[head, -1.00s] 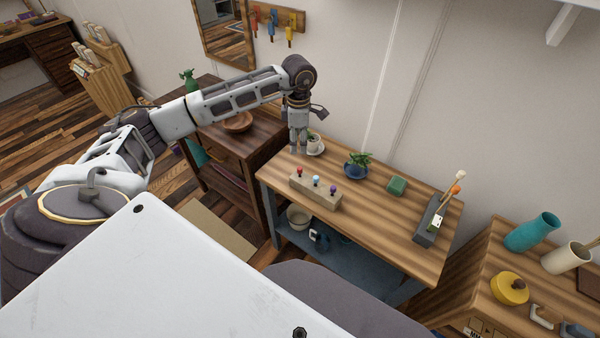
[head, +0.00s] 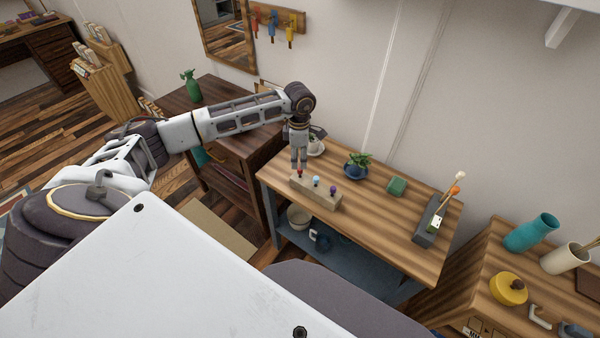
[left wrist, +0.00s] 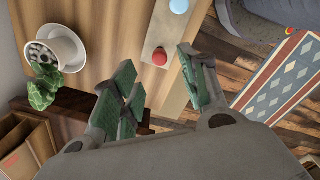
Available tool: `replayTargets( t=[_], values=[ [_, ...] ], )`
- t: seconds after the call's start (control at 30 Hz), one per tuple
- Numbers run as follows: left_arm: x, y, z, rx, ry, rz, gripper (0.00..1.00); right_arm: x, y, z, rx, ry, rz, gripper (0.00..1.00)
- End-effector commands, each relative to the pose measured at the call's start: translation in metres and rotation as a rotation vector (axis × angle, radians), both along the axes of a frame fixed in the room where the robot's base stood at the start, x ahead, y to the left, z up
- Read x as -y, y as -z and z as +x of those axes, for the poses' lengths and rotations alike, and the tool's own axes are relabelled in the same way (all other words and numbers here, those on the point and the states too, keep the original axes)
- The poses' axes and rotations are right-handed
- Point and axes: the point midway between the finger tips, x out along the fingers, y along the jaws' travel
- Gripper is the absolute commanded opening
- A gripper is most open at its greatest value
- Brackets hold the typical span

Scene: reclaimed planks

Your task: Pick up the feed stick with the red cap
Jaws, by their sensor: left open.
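A wooden block (head: 320,198) on the workbench holds upright sticks in a row. The red-capped feed stick (head: 299,173) is at its left end, then a light blue cap (head: 316,180) and a purple cap (head: 333,189). My left gripper (head: 299,166) points down, open and empty, at the red-capped end of the block. In the left wrist view the red cap (left wrist: 160,57) shows in the gap between my spread fingers (left wrist: 157,66). The stick's shaft is hidden below the cap. I cannot tell the exact height gap. My right gripper is not in view.
A white pot (head: 317,148) stands just behind my left gripper.

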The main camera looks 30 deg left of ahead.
Motion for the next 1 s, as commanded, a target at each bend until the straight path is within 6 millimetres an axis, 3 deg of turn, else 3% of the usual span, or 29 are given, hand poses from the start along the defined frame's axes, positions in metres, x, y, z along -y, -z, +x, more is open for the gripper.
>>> replayTargets(
  t=[0.2,0.67,1.0],
  values=[
    [0.000,0.016,0.000,0.000,-0.001,0.000,0.44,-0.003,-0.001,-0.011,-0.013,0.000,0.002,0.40],
    [0.000,0.020,0.000,0.000,-0.001,0.000,0.44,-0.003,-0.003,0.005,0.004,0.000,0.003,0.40],
    [0.002,0.053,0.000,-0.002,0.000,-0.001,0.44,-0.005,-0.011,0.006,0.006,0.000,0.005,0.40]
  ],
)
